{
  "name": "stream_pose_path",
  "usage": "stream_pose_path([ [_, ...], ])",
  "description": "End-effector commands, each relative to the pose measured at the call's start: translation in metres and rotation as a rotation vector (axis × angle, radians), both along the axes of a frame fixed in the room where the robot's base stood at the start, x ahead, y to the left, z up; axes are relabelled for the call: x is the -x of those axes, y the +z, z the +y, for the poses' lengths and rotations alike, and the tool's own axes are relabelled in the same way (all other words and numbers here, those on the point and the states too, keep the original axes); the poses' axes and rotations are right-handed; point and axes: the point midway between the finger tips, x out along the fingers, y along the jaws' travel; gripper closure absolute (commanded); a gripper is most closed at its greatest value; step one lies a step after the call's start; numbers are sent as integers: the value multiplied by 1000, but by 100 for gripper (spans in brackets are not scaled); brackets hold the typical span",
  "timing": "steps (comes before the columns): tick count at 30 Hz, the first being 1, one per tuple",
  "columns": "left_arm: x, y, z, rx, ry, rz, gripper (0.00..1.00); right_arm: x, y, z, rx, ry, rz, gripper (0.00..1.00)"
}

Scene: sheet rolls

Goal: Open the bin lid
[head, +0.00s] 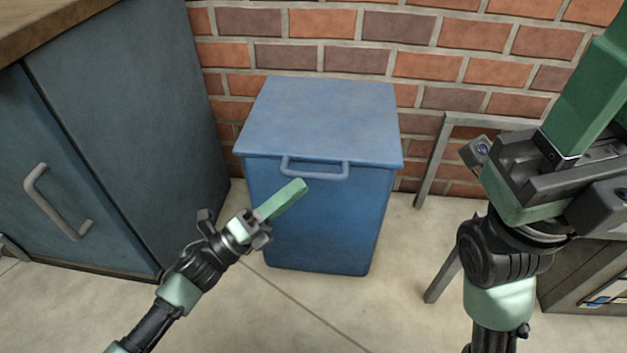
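The blue bin (318,220) stands on the floor against the brick wall in the head view. Its flat blue lid (320,120) lies shut on top, with a grey-blue bar handle (315,170) at the front edge. My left gripper (298,190) is in front of the bin, with its green finger end pointing up and right, just below the handle in the picture. I see no contact with the handle. Its fingers show as one bar, so their opening is unclear. My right gripper (606,72) is raised at the right, large and close, its fingertips cut off by the frame.
A dark teal cabinet (135,120) with a grey handle and wooden top stands left of the bin. A grey metal frame (432,160) stands right of it. A low box-like unit (590,280) is at the lower right. Floor in front of the bin is clear.

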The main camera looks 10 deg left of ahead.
Motion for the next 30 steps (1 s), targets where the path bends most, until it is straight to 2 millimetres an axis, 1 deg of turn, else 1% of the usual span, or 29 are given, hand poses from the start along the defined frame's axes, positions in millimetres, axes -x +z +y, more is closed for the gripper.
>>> stream_pose_path([
  [3,-12,7,-15,2,-1,-4,64,4,0,0,1,-1,-20,64],
  [9,-27,16,-32,1,0,-1,64,8,4,1,4,-2,-39,64],
  [13,-31,19,-36,1,0,2,64,9,5,1,4,-3,-46,64],
  [20,-31,20,-37,1,0,4,64,9,6,1,4,-3,-47,64],
  [23,-31,20,-36,1,0,4,89,9,6,1,4,-3,-47,64],
  [24,-31,20,-36,1,0,4,100,9,6,1,4,-3,-47,64],
  [30,-31,20,-36,2,1,4,100,9,6,1,4,-3,-45,64],
])
